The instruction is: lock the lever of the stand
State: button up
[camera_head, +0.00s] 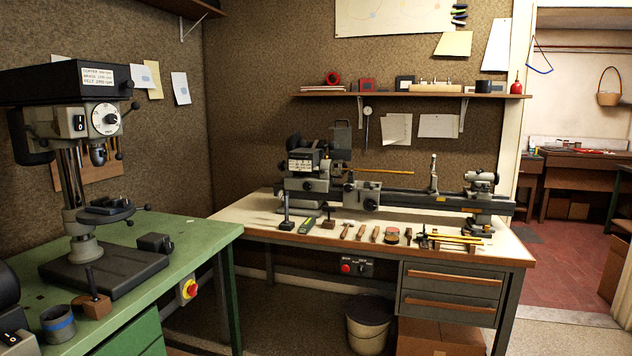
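A drill press (70,150) stands on the green bench at the left. It has a dark table on a column, a dark base, and small ball-ended levers (140,208) beside the table. A small stand with a dark base and thin upright post (286,212) is on the lathe bench, in front of the lathe headstock. I cannot tell which of these is the stand meant, or whether any lever is locked. My gripper is not in view.
A lathe (390,195) runs along the pale bench (262,226), with several hand tools in front. A blue-banded cup (58,325) and a dark vise-like block (155,243) are on the green bench (185,240). A bucket (369,325) stands below. A doorway opens at right.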

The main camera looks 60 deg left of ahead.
aim_at(433, 184)
jog(key=u, duration=1.3)
jog(key=i, duration=0.35)
